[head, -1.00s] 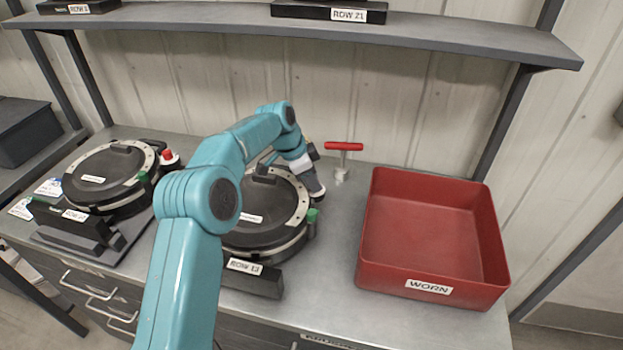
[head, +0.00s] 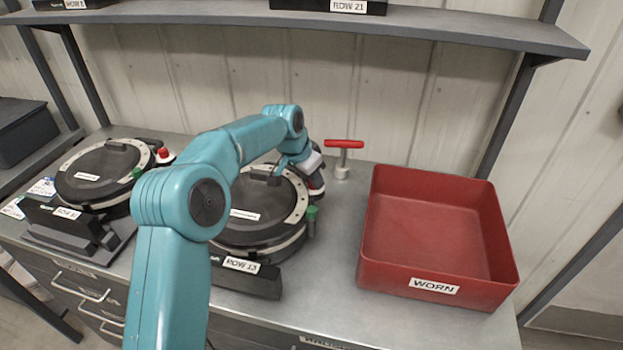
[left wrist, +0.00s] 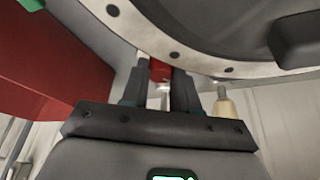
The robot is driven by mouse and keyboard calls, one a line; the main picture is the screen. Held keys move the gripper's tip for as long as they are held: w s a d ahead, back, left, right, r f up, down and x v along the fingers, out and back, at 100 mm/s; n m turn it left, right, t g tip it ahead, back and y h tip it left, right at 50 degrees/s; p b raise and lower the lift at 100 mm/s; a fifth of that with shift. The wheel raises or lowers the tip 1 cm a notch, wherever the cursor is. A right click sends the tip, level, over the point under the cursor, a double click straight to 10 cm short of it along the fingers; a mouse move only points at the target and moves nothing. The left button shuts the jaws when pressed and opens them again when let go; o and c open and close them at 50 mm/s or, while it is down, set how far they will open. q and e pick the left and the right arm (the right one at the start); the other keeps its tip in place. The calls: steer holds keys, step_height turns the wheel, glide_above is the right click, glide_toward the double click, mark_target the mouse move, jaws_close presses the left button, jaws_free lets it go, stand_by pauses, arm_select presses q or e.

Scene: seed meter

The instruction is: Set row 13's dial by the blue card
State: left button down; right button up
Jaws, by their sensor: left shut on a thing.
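Row 13's meter (head: 255,232) is a round black unit with a pale holed rim, behind a dark block labelled ROW 13 (head: 245,283). My left gripper (head: 310,180) is at the meter's back right edge, its fingertips hidden in the head view. In the left wrist view its fingers (left wrist: 160,88) are closed on a small red part (left wrist: 160,70) just under the pale rim. This looks like the meter's red dial knob, mostly hidden. A card with some blue (head: 42,187) lies at far left; its text is unreadable. My right gripper is out of view.
A red bin labelled WORN (head: 435,288) stands at right. A red T-handle (head: 343,144) stands upright behind. A second meter (head: 98,175) with a red knob (head: 164,155) sits at left. A shelf (head: 420,28) spans above. A green-capped post (head: 311,222) stands at row 13's right.

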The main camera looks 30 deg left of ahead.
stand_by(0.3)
arm_select(q)
steer(key=c, duration=0.8)
jaws_free()
steer(key=shift+c, duration=0.2)
steer(key=v, duration=1.6)
steer(key=shift+s+r, duration=0.1)
